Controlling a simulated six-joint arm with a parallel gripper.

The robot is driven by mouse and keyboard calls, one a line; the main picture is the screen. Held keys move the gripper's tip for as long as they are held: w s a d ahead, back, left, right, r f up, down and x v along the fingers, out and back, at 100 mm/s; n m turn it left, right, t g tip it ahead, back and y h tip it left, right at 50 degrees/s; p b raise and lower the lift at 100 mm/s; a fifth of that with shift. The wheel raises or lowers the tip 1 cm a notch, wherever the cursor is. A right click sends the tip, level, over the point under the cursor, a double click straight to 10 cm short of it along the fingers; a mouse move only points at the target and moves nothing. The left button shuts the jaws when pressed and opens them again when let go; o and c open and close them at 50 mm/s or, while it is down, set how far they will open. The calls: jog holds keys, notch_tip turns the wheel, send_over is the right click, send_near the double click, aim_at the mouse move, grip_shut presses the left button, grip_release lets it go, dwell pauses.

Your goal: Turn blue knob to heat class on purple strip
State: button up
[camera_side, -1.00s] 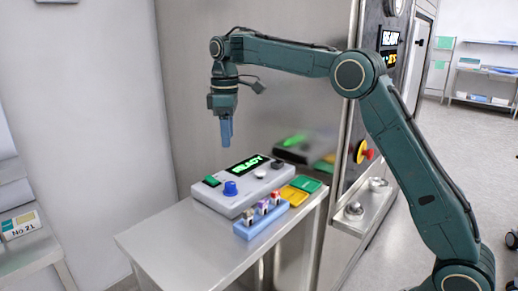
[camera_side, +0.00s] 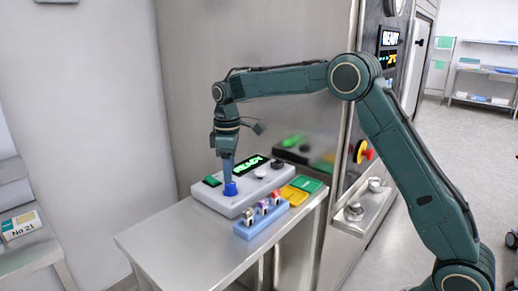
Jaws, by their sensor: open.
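The blue knob (camera_side: 230,189) stands on the grey control box (camera_side: 222,205), near its front left. My gripper (camera_side: 228,177) points straight down, with its blue fingers right at the top of the knob. The fingers are open, and they hide part of the knob; I cannot tell whether they touch it. A blue rack (camera_side: 247,231) in front of the box holds several small pieces. One of them has a purple part (camera_side: 262,206); any writing on it is too small to read.
The box also carries a green READY display (camera_side: 250,166), a green switch (camera_side: 211,181), a white knob (camera_side: 260,173) and a black knob (camera_side: 277,164). A yellow pad (camera_side: 293,195) and a green pad (camera_side: 308,184) lie at its right. The steel table's (camera_side: 165,241) front left is clear.

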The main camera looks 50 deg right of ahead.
aim_at(230, 188)
jog(key=shift+f, duration=1.85)
jog(key=c, duration=1)
jog(key=shift+o, duration=0.2)
